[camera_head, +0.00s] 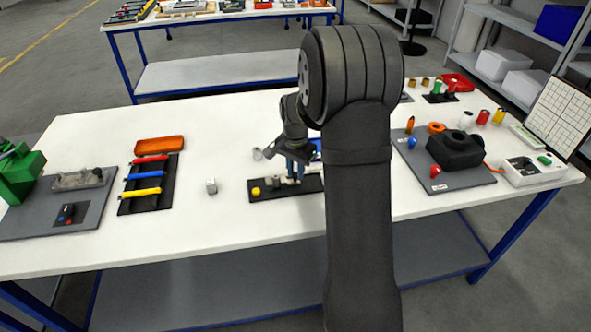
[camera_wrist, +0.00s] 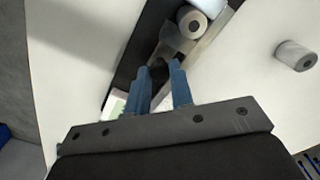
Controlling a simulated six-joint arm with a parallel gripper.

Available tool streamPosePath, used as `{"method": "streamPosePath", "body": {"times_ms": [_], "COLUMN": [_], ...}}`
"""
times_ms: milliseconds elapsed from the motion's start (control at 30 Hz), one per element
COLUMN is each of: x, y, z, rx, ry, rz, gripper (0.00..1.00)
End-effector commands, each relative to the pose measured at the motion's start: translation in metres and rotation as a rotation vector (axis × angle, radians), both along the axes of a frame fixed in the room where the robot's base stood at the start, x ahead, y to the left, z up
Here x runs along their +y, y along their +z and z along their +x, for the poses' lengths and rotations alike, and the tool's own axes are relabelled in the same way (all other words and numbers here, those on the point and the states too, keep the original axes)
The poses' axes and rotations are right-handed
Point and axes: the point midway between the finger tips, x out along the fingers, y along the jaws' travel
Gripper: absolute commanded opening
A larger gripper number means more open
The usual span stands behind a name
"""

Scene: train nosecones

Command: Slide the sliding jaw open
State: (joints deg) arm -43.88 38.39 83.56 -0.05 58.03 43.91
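A narrow black fixture (camera_head: 262,196) lies at the middle of the table, with a yellow knob (camera_head: 256,191) at its left end and pale grey-beige parts along it. The sliding jaw cannot be told for sure; a beige block (camera_wrist: 178,42) on the fixture, beside a grey cylinder (camera_wrist: 192,22), may be it. My gripper (camera_head: 294,178) points down over the fixture. In the wrist view its two blue fingers (camera_wrist: 162,70) stand apart, tips at the beige block, with a dark gap between them. Whether they touch the block is hidden.
Further left are a black rack (camera_head: 138,206) with coloured handles and an orange tray (camera_head: 159,145). A grey board (camera_head: 468,181) with a black block is at the right.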

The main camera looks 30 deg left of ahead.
Motion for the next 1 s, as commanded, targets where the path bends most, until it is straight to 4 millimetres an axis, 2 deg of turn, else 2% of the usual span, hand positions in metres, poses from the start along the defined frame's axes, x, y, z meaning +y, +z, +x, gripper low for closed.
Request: {"method": "streamPosePath", "body": {"times_ms": [133,300,567,600,633,1000], "x": [-0.005,-0.020,-0.022,-0.023,-0.023,-0.021], "y": [0.000,0.000,0.001,0.001,0.001,0.005], "z": [0.005,0.021,0.023,0.023,0.023,0.022], "rx": [0.000,0.000,-0.002,-0.002,-0.002,-0.001], "ry": [-0.003,-0.003,0.000,0.000,0.000,0.000], "rz": [0.000,0.001,-0.001,-0.001,-0.001,0.001], "gripper": [0.00,0.00,0.00,0.27,0.30,0.30]}}
